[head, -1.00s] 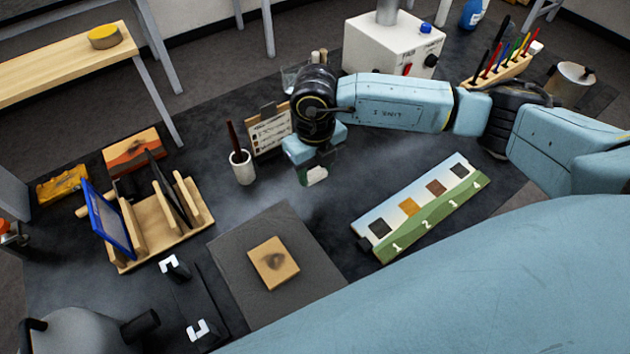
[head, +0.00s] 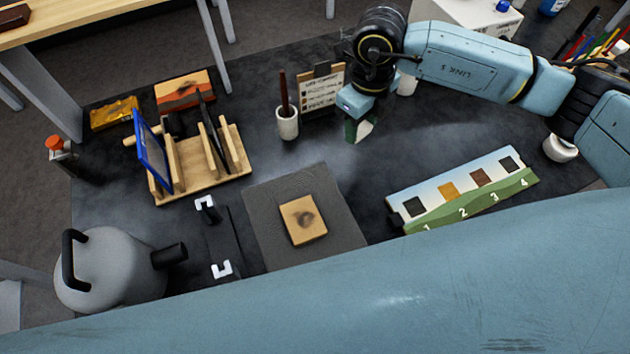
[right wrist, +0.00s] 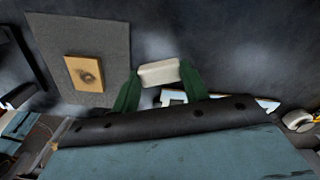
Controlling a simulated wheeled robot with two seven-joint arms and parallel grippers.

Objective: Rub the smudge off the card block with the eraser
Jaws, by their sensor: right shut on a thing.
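The card block (head: 299,229) is a small tan block lying flat on a grey mat (head: 338,232), with a dark smudge (head: 307,218) near its middle. The block also shows at the left of the right wrist view (right wrist: 77,65). My right gripper (head: 361,128) is above the table, beyond and to the right of the block, apart from it. Its green fingers are shut on the whitish eraser (right wrist: 159,73), which sticks out past the fingertips. In the head view the eraser (head: 366,129) is partly hidden by a finger.
A wooden rack (head: 190,181) with upright frames stands left of the mat. A white cup (head: 288,124) and a small notice board (head: 321,92) stand behind. A numbered swatch strip (head: 465,198) lies right. A grey kettle-like pot (head: 110,270) stands front left. Table between eraser and mat is clear.

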